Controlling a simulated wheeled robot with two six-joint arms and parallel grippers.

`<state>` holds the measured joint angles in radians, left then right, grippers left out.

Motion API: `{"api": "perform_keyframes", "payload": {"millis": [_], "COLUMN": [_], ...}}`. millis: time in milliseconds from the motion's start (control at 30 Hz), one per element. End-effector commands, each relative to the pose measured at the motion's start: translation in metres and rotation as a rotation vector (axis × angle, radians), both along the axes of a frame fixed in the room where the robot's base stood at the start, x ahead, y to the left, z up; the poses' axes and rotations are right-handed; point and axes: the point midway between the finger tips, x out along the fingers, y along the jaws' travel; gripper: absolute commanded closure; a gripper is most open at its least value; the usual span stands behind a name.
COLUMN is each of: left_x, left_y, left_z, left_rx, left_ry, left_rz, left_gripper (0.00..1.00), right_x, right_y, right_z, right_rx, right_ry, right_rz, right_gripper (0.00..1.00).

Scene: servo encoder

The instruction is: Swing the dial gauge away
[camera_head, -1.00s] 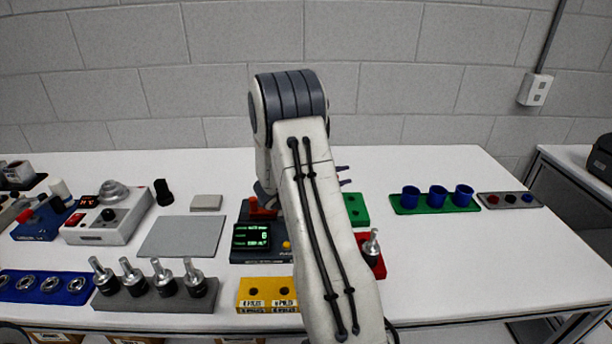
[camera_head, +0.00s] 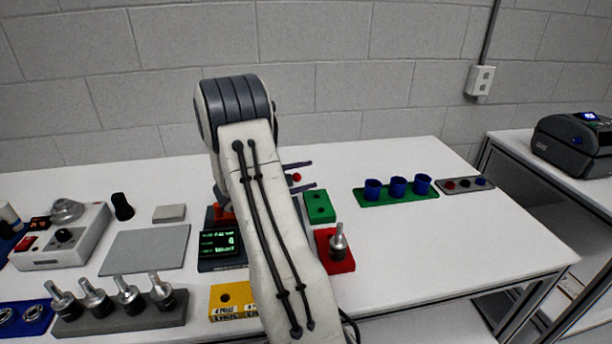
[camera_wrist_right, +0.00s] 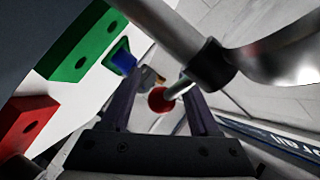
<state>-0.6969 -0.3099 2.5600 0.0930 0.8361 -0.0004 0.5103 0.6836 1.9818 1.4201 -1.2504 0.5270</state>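A red ball knob (camera_head: 296,177) shows just right of my right arm. In the right wrist view the red knob (camera_wrist_right: 160,99) sits on a thin metal rod. A larger metal bar with a dark collar (camera_wrist_right: 208,66) and a shiny rounded metal part (camera_wrist_right: 285,62) are close by; I cannot tell which part is the dial gauge. My right gripper (camera_head: 302,176) is open, its two dark fingers either side of the knob with gaps showing. My right arm hides most of the station behind the display unit (camera_head: 221,243). My left gripper is out of view.
A green block (camera_head: 319,206) and a red block (camera_head: 336,259) with a metal-shafted part stand right of my arm. A yellow block (camera_head: 233,296) is in front. A green rack with blue cups (camera_head: 397,189) stands farther right. The table's right front is clear.

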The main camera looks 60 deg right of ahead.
Motion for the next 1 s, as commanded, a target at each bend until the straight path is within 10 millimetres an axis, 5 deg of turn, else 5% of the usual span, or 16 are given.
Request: {"api": "perform_keyframes", "payload": {"millis": [267,700,1000], "left_x": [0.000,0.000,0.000], "left_y": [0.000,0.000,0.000], "left_z": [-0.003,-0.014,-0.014], "left_rx": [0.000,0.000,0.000], "left_ry": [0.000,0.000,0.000], "left_rz": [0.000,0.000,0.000], "left_gripper": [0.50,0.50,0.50], "right_x": [0.005,0.022,0.023], "right_y": [0.012,0.088,0.100], "right_z": [0.003,0.019,0.022], "right_rx": [-0.001,-0.001,0.001], "right_ry": [-0.001,-0.002,0.001], "right_rz": [0.006,0.004,0.001], "right_gripper": [0.38,0.38,0.38]}}
